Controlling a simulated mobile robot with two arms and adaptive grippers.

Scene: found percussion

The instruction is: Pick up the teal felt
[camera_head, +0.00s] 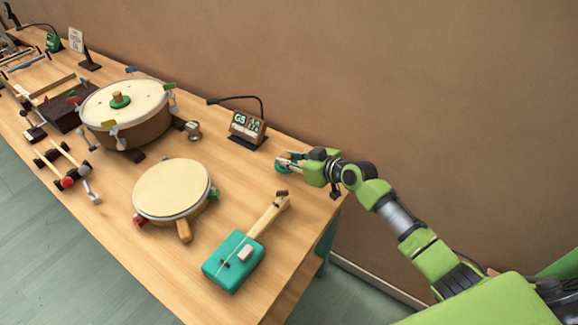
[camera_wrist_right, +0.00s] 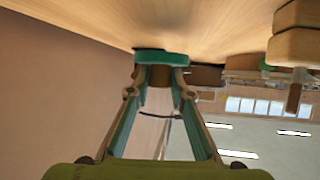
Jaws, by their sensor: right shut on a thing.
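The teal felt shows in the right wrist view as a flat, rounded teal piece (camera_wrist_right: 162,57) around a brown core, right at the fingertips. My right gripper (camera_head: 286,162) reaches in from the right at the table's back right corner. Its fingers are closed on the teal felt, one on each side, in the right wrist view (camera_wrist_right: 160,76). A dark patch lies by the felt against the tabletop. I cannot tell whether the felt touches the table or is slightly above it. In the head view the fingers mostly hide the felt. My left gripper is not in view.
The wooden table (camera_head: 110,235) holds a large drum (camera_head: 128,112), a smaller round drum (camera_head: 172,188) and a teal box instrument (camera_head: 232,262). A small sign display (camera_head: 246,127) stands left of my right gripper. The wall (camera_head: 400,90) is close behind.

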